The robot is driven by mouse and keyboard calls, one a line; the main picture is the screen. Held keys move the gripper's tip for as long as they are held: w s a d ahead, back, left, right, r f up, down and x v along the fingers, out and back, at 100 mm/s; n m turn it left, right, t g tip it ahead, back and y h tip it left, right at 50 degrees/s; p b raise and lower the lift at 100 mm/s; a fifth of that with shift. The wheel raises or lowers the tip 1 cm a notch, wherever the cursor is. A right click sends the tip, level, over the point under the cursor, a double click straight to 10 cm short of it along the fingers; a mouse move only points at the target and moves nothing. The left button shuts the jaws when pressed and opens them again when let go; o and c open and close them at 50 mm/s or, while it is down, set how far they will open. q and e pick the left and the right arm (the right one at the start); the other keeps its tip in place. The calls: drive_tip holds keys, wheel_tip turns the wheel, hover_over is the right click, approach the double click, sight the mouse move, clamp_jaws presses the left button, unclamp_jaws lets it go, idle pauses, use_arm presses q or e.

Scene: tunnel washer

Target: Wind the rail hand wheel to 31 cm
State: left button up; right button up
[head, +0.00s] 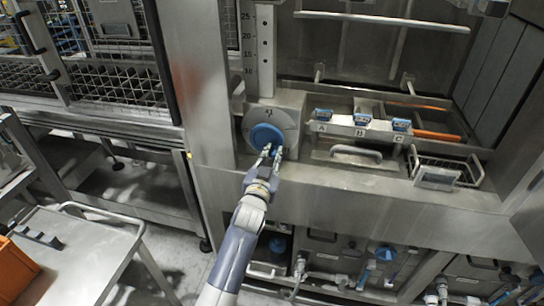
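The rail hand wheel (266,136) is a round blue wheel in front of a grey disc plate (290,117) on the machine's steel front. A small dark mark, too small to read surely, is on the plate above it. A white upright scale (248,35) with numbers stands above and left of the wheel. My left gripper (272,152) reaches up from below, its fingertips at the wheel's lower edge. Its two fingers show a little apart; whether they close on a part of the wheel is hidden. My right gripper is not in view.
Right of the wheel is a steel recess with blue-topped holders marked A, B and C (361,119), a bar handle (356,152) and a wire basket (450,170). A steel cart (85,255) with an orange bin (17,275) stands lower left. Pipes and valves lie below.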

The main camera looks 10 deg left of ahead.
use_arm(q)
drive_tip(key=shift+o, duration=0.2)
drive_tip(key=s, duration=1.2)
drive_tip(key=shift+a, duration=0.25)
